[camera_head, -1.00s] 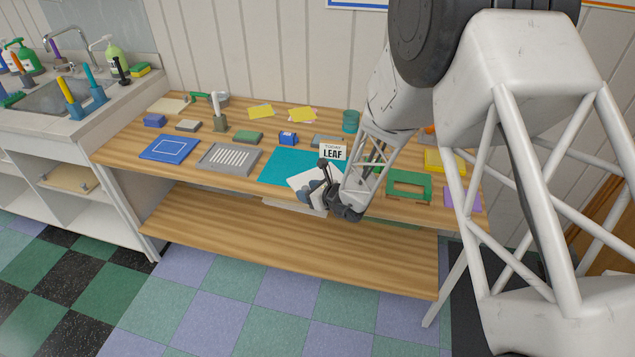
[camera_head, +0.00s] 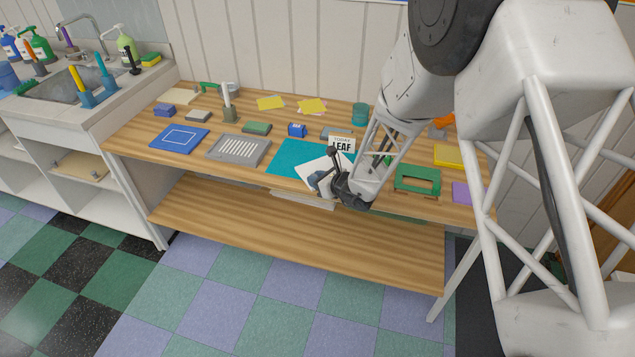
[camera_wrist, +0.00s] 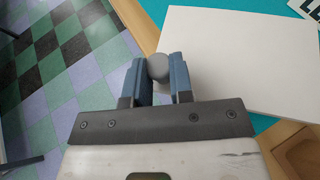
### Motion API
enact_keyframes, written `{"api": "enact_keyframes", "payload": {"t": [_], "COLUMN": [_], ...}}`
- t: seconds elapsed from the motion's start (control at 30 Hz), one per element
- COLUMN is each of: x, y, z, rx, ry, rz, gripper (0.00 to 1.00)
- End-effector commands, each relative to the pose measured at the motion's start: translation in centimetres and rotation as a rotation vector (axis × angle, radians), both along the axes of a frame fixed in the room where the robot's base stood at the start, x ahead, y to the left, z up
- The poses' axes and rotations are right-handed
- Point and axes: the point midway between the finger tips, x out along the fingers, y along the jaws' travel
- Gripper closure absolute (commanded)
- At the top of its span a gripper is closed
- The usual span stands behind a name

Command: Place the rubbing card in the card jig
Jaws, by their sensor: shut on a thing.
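A white card (camera_head: 313,172), taken as the rubbing card, lies at the front edge of the teal mat (camera_head: 291,151). It also fills the upper right of the wrist view (camera_wrist: 240,55) and juts past the table's front edge. My gripper (camera_head: 322,183) is at its near corner. In the wrist view my blue fingers (camera_wrist: 159,78) are shut around a small grey round piece (camera_wrist: 158,67) at the card's edge. Whether it is fixed to the card is hard to see. I cannot tell which piece is the card jig; a green open frame (camera_head: 417,170) stands to the right.
A "TODAY LEAF" sign (camera_head: 342,144) stands close behind the card. A grey slotted tray (camera_head: 214,150) and a blue outlined board (camera_head: 160,140) lie to the left. A wooden recessed piece (camera_wrist: 300,155) shows in the wrist view's lower right corner. My arm hides part of the table.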

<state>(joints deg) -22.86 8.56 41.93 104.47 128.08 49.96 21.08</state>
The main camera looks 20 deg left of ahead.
Motion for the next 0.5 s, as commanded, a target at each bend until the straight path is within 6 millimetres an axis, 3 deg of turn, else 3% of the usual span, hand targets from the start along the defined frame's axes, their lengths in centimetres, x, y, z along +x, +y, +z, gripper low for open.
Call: {"api": "enact_keyframes", "payload": {"t": [0.5], "x": [0.0], "y": [0.0], "z": [7.0], "rx": [0.001], "ry": [-0.002], "rz": [0.0], "gripper": [1.0]}}
